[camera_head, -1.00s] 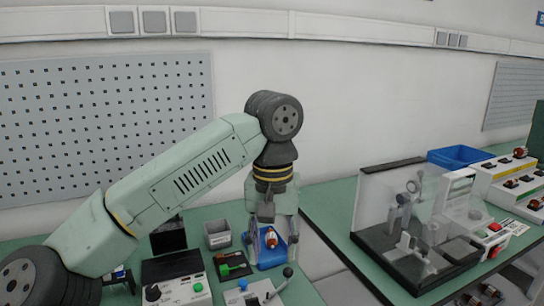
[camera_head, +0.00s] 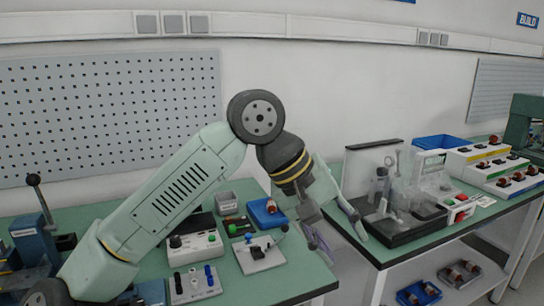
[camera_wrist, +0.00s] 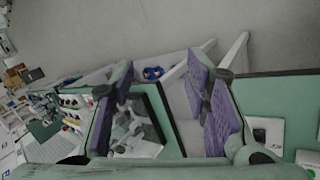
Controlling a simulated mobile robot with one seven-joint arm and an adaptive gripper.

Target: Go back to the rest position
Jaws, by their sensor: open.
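My gripper (camera_head: 335,238) is open and empty. It hangs over the gap between the two green benches, tilted down to the right. In the wrist view my gripper (camera_wrist: 160,95) shows its purple finger pads spread apart, with nothing between them. A small stator-like part (camera_head: 271,206) with a copper-red middle lies in a blue tray (camera_head: 262,221) on the left bench. The gripper is apart from it, to its right.
The left bench (camera_head: 235,288) carries a grey bin (camera_head: 226,199), a control box (camera_head: 196,247) and a lever fixture (camera_head: 261,252). The right bench holds a clear-walled test station (camera_head: 398,232) close to my gripper.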

